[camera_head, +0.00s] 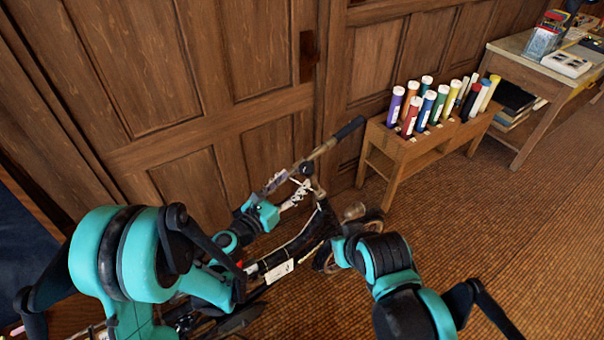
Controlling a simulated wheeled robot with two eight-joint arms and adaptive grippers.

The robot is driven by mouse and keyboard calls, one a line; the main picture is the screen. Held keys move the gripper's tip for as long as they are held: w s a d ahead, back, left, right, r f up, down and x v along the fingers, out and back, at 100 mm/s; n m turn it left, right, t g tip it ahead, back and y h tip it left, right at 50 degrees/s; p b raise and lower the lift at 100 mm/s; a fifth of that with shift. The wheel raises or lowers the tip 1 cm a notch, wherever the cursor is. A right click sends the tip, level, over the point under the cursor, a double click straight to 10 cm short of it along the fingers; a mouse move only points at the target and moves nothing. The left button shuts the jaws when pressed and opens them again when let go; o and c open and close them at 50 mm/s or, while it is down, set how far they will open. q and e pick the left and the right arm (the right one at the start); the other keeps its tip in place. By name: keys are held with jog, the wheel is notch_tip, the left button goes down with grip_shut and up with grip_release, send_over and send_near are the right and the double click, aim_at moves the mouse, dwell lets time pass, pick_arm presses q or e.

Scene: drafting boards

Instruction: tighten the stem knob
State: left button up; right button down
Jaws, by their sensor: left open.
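A folded-looking bicycle or scooter (300,240) stands in front of the wood panelling, with a handlebar that ends in a black grip (350,127). A small dark round knob (307,169), which looks like the stem knob, sits just below the bar. My left gripper (291,187) is open beside the knob, with its pale fingers pointing up and right toward it. I cannot tell whether they touch it. My right arm (378,258) reaches in from the lower right to near the front wheel; its gripper does not show.
A wooden rack (405,150) with several coloured tubes (428,105) stands against the wall at right. A table (520,60) with books and a white device (566,63) is beyond it. The brown woven floor (500,230) at right is clear. The panelled wall (215,120) is close behind the handlebar.

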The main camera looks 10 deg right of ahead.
aim_at(302, 172)
pick_arm(q)
jog(key=b+x, duration=0.1)
jog(key=x, duration=0.6)
jog(key=shift+w+d, duration=0.15)
jog(key=c, duration=1.2)
